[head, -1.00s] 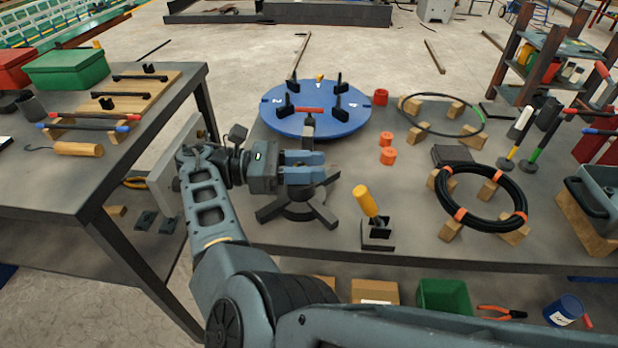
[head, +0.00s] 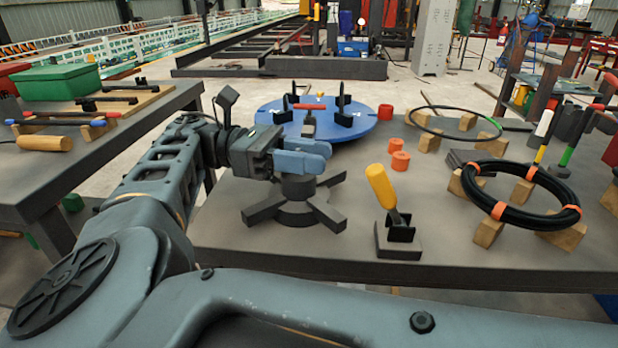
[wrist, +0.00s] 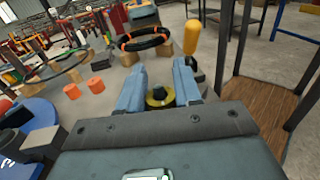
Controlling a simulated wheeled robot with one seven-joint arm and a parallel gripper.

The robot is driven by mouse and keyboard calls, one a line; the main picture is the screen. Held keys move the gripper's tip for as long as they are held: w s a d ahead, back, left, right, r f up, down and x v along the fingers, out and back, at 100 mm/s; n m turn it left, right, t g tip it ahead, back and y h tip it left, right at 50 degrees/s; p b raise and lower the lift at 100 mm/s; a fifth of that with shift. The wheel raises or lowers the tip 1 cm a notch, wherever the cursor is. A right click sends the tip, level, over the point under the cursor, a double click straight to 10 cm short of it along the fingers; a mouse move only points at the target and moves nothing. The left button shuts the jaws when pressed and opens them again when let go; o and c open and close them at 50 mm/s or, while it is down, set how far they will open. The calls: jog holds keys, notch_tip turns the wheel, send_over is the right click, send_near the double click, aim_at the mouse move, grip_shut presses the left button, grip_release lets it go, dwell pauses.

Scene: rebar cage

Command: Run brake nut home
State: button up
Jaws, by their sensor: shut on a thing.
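My gripper (head: 303,155) is directly over the hub of a black cross-legged stand (head: 325,210), at the front of the grey table. In the wrist view my gripper (wrist: 159,92) has its two blue fingers on either side of a small dark nut (wrist: 159,94), which I take to be the brake nut. A brass-yellow ring shows around and below it. The fingers are shut on the nut. In the head view the fingers hide the nut. A blue disc (head: 365,130) with black upright posts lies behind the stand.
A yellow-handled lever (head: 381,187) on a black bracket stands just right of the stand. Orange cylinders (head: 400,160) and a black coil (head: 515,195) on wooden blocks lie farther right. A side table (head: 60,190) with a green box (head: 58,82) stands left.

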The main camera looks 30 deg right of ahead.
jog(key=shift+y+b, duration=0.3)
jog(key=shift+b, duration=0.4)
jog(key=o, duration=1)
jog(key=shift+c, duration=0.2)
jog(key=shift+r, duration=0.1)
